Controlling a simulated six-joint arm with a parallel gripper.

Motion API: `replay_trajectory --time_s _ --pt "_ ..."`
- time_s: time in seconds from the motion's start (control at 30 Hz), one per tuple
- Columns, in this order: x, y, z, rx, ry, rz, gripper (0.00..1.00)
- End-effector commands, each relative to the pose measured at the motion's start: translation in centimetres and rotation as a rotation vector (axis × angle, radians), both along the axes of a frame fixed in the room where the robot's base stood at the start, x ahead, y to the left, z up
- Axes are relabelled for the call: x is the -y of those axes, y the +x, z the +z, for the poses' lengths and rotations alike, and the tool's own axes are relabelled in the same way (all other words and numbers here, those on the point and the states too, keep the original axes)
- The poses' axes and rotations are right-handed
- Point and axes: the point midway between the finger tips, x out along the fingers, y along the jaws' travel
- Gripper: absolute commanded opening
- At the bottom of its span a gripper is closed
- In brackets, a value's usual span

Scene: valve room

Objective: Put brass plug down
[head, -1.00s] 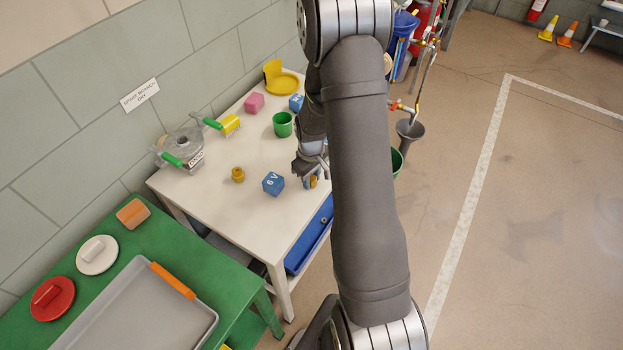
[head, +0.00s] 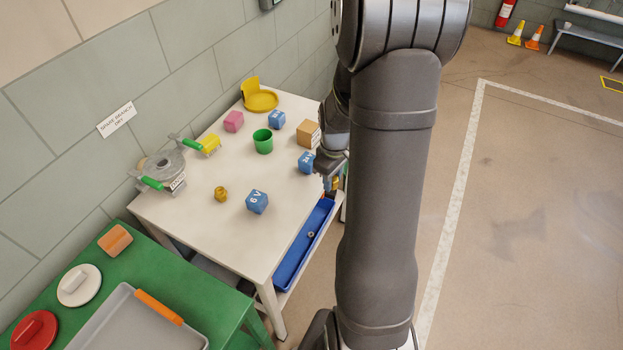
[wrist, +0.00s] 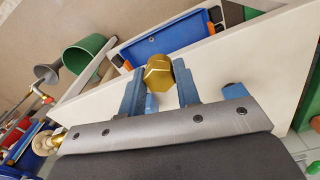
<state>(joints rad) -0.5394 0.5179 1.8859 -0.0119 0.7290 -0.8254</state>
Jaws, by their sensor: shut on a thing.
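The brass plug (wrist: 158,71), a gold hexagonal piece, is held between the two blue fingers of my gripper (wrist: 160,88) in the wrist view. In the head view my gripper (head: 332,181) is at the right edge of the white table (head: 190,228), beside a blue block (head: 306,162). My arm hides much of it there, and the gap under the plug cannot be told. Another small brass piece (head: 221,194) stands on the table, left of a blue block marked 6V (head: 257,201).
A blue tray (head: 302,246) sits below the right edge. The table's front middle is clear.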

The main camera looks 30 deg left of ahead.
Motion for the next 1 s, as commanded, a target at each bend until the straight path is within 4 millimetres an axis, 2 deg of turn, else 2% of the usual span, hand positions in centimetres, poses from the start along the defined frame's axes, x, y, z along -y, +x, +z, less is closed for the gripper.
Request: replay_trajectory --time_s 0.07,0.17,0.27,0.4,0.53,0.7,0.87,1.0 --pt "0.0 0.4 0.3 0.001 0.001 0.000 0.03" --pt "-1.4 1.4 0.5 0.000 0.001 0.007 0.03" --pt "-4.2 2.8 0.6 0.000 0.001 0.015 0.03" --pt "-9.4 4.9 0.7 0.001 0.001 0.026 0.03" --pt "-13.9 6.0 0.7 0.001 0.001 0.033 0.03" --pt "-18.1 6.6 0.7 0.000 0.001 0.040 0.03" --pt "-20.0 6.6 0.5 -0.001 0.001 0.042 0.03" --pt "-22.2 5.8 -0.9 -0.002 -0.001 0.044 0.03"
